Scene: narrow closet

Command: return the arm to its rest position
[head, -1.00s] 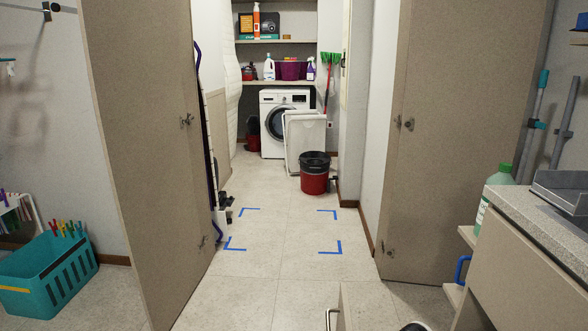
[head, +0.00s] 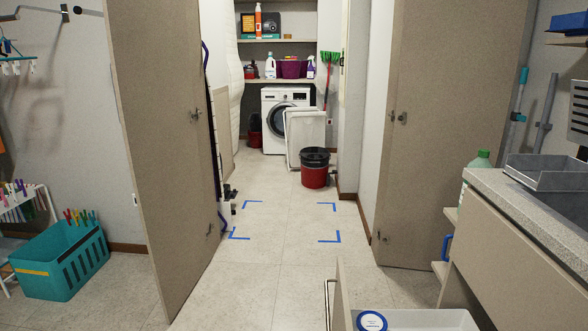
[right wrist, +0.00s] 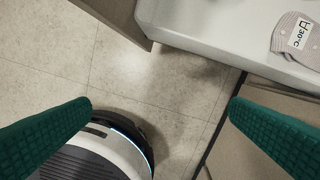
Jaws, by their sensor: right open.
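My right gripper (right wrist: 160,106) shows in the right wrist view as two green-padded fingers, one at the left and one at the right. They are wide apart with nothing between them, over the pale tiled floor. Neither gripper shows in the head view, and my left gripper is in no view.
Cupboard doors stand left (head: 165,150) and right (head: 435,140). The blue-marked floor (head: 285,222) between them is clear.

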